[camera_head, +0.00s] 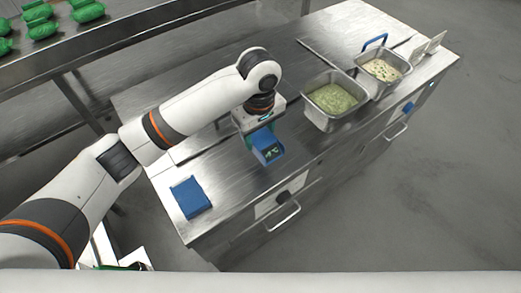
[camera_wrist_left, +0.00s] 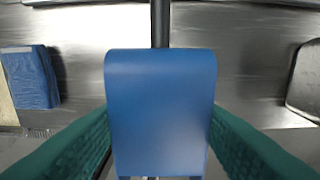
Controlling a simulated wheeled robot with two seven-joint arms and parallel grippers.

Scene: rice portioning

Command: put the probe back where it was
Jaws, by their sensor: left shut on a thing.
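The probe (camera_head: 268,148) is a blue, box-like device with a small dark display that has light marks on it. My left gripper (camera_head: 256,133) is shut on it, over the metal counter and between the blue cloth and the metal pans. In the left wrist view, the probe's smooth blue body (camera_wrist_left: 160,105) sits between the two green fingers (camera_wrist_left: 160,140). I cannot tell from these frames whether the probe touches the counter. My right gripper is not in view.
A blue cloth (camera_head: 190,197) lies near the counter's left corner. A metal pan of green food (camera_head: 313,117) and a second pan of pale food (camera_head: 401,79) with a blue handle (camera_head: 374,41) stand to the right. White cards (camera_head: 430,48) stand beyond them. Green items (camera_head: 42,29) lie on another bench.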

